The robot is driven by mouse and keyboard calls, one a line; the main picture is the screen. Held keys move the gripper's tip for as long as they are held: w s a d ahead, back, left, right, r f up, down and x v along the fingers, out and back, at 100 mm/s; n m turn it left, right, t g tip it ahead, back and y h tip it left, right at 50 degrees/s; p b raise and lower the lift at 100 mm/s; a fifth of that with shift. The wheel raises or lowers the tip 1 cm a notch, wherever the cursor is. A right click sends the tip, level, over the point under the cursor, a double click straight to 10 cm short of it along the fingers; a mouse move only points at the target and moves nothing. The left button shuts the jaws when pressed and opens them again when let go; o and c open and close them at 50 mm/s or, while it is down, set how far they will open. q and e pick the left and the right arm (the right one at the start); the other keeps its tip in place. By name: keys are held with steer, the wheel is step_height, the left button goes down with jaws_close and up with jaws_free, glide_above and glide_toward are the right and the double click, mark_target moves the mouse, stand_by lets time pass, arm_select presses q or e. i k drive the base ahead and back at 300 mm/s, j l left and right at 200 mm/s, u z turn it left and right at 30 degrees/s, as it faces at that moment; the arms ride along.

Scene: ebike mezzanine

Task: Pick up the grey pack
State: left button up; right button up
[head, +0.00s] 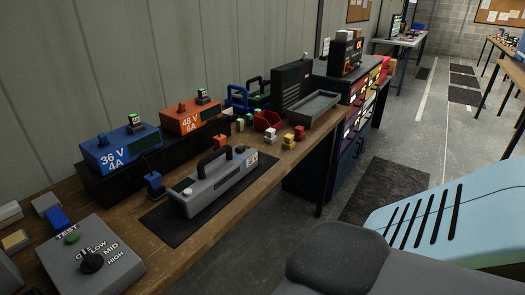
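The grey pack (222,189) lies on a black mat (172,226) on the wooden workbench, left of the middle of the head view. It is long and box-shaped, with a black carrying handle (213,158) arched over its top. A small dark green panel shows at its near end and a pale label at its far end. Neither of my grippers is in view. Nothing is seen touching the handle.
Blue (120,148) and orange (193,117) chargers stand behind the pack against the wall. A grey test box (92,255) sits nearer. Small connectors, a red bin (266,121) and a grey tray (313,106) lie beyond. Floor right of the bench is partly open.

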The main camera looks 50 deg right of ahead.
mark_target(215, 173)
steer(key=z, duration=1.3)
steer(key=i+j, duration=0.15)
steer(key=i, duration=0.15)
steer(key=i+j, duration=0.1)
steer(key=i, duration=0.2)
steer(key=k+z, duration=0.2)
